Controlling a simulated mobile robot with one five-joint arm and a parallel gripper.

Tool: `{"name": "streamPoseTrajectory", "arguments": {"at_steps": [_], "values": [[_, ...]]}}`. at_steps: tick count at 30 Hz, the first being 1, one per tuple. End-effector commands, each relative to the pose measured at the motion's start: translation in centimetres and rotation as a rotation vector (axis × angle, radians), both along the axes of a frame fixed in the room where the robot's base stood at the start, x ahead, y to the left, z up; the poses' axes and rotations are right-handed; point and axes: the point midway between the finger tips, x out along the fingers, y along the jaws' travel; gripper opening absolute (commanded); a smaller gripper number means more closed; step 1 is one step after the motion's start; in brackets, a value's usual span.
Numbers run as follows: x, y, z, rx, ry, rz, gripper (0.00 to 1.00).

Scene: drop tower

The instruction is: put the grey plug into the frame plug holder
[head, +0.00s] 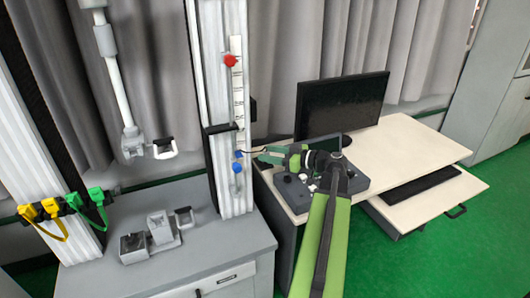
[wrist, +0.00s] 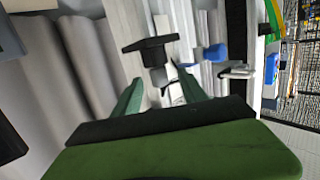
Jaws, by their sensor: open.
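My gripper (head: 262,154) is open beside the right side of the tall white frame column (head: 228,190), near a blue knob (head: 238,167). In the wrist view, my two green fingers (wrist: 154,74) stand apart. A black T-shaped piece (wrist: 150,44) shows just beyond the fingertips, with a small grey-white part (wrist: 160,76) below it, between the fingers. I cannot tell for sure which of these is the grey plug or the frame plug holder, or whether the fingers touch them. A thin dark cable runs near my gripper in the head view.
A red knob (head: 230,60) sits higher on the column. A dark control box (head: 296,190) and a monitor (head: 341,104) stand on the desk (head: 420,150) at right. A grey cabinet (head: 215,262) at left carries grey fixtures (head: 160,228). Yellow and green straps (head: 92,197) hang at far left.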

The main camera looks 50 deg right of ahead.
Motion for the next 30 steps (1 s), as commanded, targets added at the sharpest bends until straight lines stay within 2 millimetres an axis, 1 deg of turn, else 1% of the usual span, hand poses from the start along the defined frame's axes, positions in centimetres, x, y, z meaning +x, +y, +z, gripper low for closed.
{"name": "streamPoseTrajectory", "arguments": {"at_steps": [1, 3, 9, 12, 15, 18, 21, 30], "values": [[-1.4, -0.4, 0.4, 0.000, 0.000, -0.004, 0.50], [-3.3, -1.0, 0.8, 0.000, 0.000, -0.004, 0.50], [-8.7, -2.6, 1.6, 0.001, 0.000, -0.004, 0.50], [-11.0, -3.4, 1.9, 0.000, 0.000, -0.004, 0.50], [-12.6, -3.8, 2.1, 0.000, 0.000, -0.003, 0.50], [-13.6, -4.1, 2.1, 0.000, 0.000, -0.001, 0.50], [-14.0, -4.2, 2.2, 0.000, 0.000, -0.001, 0.50], [-14.1, -4.2, 2.1, 0.000, 0.000, 0.000, 0.50]]}}
